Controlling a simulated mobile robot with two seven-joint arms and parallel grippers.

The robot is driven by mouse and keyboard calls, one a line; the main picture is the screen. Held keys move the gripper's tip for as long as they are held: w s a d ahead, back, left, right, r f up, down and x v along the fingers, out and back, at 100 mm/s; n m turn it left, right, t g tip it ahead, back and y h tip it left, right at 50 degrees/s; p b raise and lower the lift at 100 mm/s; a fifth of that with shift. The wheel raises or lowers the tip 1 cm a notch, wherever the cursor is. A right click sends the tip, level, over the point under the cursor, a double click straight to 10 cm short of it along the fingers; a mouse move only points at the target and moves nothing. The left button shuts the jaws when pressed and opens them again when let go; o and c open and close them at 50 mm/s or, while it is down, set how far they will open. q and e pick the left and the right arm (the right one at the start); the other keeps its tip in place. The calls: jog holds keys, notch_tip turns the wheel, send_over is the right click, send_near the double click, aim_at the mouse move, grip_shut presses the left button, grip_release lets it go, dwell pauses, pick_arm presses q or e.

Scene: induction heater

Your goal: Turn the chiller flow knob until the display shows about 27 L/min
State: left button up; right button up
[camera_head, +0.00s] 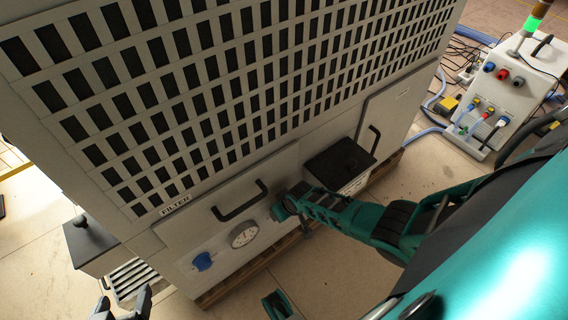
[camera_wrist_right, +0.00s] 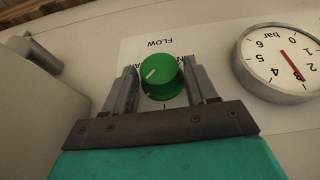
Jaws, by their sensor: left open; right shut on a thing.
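The chiller (camera_head: 225,128) is a big pale cabinet with a dark slotted grille. Its green flow knob (camera_wrist_right: 160,75), with a white pointer line, sits on a white plate marked FLOW, which appears upside down in the right wrist view. My right gripper (camera_head: 284,204) is at the lower front panel, with its two fingers shut on either side of the knob. The gripper hides the knob in the head view. My left gripper (camera_head: 125,302) is open and empty at the bottom left. No flow reading in L/min is legible in either view.
A round bar gauge (camera_head: 244,235) with a red needle is beside the knob; a blue fitting (camera_head: 203,261) is left of it. A black handle (camera_head: 241,201) and a dark-topped box (camera_head: 341,160) protrude from the front. A white unit (camera_head: 510,90) with cables stands at the upper right.

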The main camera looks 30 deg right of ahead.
jog(key=shift+a+h, duration=0.25)
jog(key=shift+h, duration=0.35)
jog(key=shift+a+f+n+h, duration=0.15)
jog(key=shift+n+h, duration=0.15)
jog(key=shift+h, duration=0.5)
jog(key=h+b, duration=0.2)
jog(key=b, duration=0.1)
jog(key=shift+a+f, duration=0.2)
jog(key=shift+f, duration=0.05)
jog(key=shift+n+t+h+b, duration=0.3)
jog(key=shift+n+h+b, duration=0.1)
jog(key=shift+h+b, duration=0.45)
jog(key=shift+a+r+h+b, duration=0.1)
jog(key=shift+h+b, duration=0.55)
jog(key=shift+b, duration=0.2)
pick_arm(q)
jog(key=f, duration=0.1)
jog(key=d+f, duration=0.1)
jog(key=f, duration=0.1)
jog(key=shift+w+d+f, duration=0.2)
jog(key=shift+w+f, duration=0.05)
jog(key=shift+f, duration=0.1)
pick_arm(e)
jog(key=shift+r, duration=0.1)
jog(key=o, duration=0.9)
pick_arm(q)
jog(key=shift+a, duration=0.1)
